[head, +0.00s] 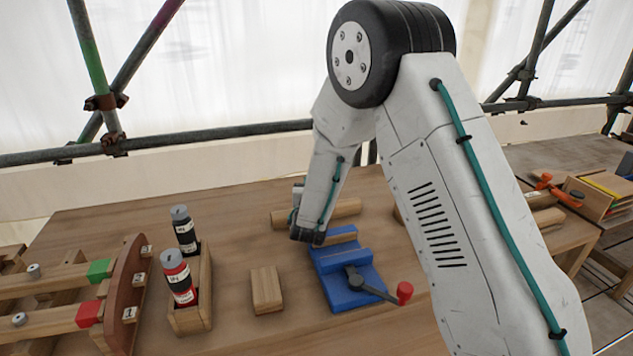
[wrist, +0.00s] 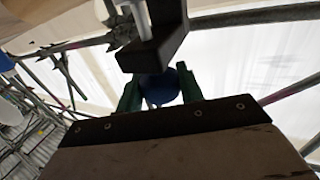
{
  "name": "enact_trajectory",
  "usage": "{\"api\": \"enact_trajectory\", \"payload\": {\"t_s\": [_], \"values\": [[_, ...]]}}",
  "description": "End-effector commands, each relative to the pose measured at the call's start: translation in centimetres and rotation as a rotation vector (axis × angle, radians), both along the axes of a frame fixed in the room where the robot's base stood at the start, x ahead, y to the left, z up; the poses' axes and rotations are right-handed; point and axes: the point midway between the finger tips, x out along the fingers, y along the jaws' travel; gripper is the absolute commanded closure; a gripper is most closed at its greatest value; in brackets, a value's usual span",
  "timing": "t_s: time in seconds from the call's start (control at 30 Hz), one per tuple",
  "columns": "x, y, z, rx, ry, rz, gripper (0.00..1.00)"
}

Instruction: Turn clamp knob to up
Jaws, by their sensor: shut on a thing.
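In the wrist view my gripper (wrist: 160,92) has its two green fingers on either side of a round blue knob (wrist: 161,86) and is shut on it. I cannot tell the knob's turn angle. In the head view the fingers and this knob are hidden by my arm. A blue clamp-like fixture (head: 345,290) lies on the table there, with a grey lever ending in a red knob (head: 404,292), apart from my arm's end.
A wooden rack (head: 127,300) is at far left. Scaffold poles (head: 230,133) run behind the table.

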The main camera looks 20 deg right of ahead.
Motion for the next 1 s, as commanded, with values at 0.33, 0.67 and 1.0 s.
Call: {"api": "enact_trajectory", "payload": {"t_s": [0.33,0.67,1.0], "values": [[-0.02,-0.03,-0.02,-0.001,0.002,0.146,0.86],[0.02,0.01,0.02,-0.004,0.001,0.175,0.86],[0.03,0.03,0.04,-0.004,0.0,0.174,0.42]]}}
